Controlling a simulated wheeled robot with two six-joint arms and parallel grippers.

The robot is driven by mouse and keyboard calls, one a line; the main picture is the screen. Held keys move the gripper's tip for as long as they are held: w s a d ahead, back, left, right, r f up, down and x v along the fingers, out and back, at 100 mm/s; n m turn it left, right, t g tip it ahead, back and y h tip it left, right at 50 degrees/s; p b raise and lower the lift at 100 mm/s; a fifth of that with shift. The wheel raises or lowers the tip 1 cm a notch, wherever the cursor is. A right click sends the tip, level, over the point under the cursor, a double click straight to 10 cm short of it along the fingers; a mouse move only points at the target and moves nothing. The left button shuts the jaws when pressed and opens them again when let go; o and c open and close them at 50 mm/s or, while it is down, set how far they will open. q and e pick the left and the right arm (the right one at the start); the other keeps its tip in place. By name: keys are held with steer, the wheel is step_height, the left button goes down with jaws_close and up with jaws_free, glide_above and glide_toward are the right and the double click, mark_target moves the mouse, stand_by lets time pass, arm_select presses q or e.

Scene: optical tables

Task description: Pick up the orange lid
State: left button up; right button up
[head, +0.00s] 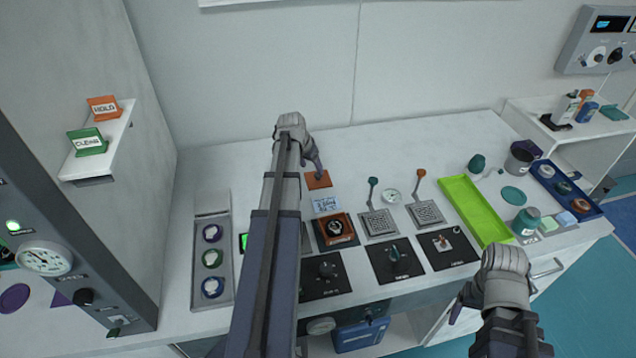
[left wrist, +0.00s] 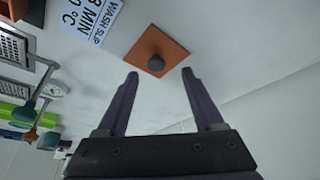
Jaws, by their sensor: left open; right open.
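The orange lid (head: 319,180) is a flat square plate lying on the white table near the back. In the left wrist view the orange lid (left wrist: 165,47) shows a dark round knob at its middle. My left gripper (head: 318,174) is open over the lid in the head view, with part of the lid hidden behind it. In the left wrist view my left gripper's fingers (left wrist: 160,75) are apart, and the lid lies just beyond the tips, roughly between them. My right gripper (head: 462,308) is open and empty near the table's front edge at the right.
A wash-slip label (head: 326,204) and an orange-framed round device (head: 336,231) lie just in front of the lid. Two metal grid plates (head: 379,223) with upright levers stand to the right, then a lime green tray (head: 466,200). The table behind the lid is clear.

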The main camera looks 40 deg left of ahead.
mark_target(317, 175)
arm_select(q)
steer(key=shift+w+f, duration=0.2)
steer(key=shift+f, duration=0.2)
steer(key=b+x, duration=0.4)
steer(key=x, duration=0.1)
steer(key=shift+w+d+r+b, duration=0.1)
steer(key=shift+w+d+b, duration=0.15)
steer(key=shift+w+b, duration=0.1)
steer(key=shift+r, duration=0.1)
steer(key=shift+c, duration=0.2)
jaws_close()
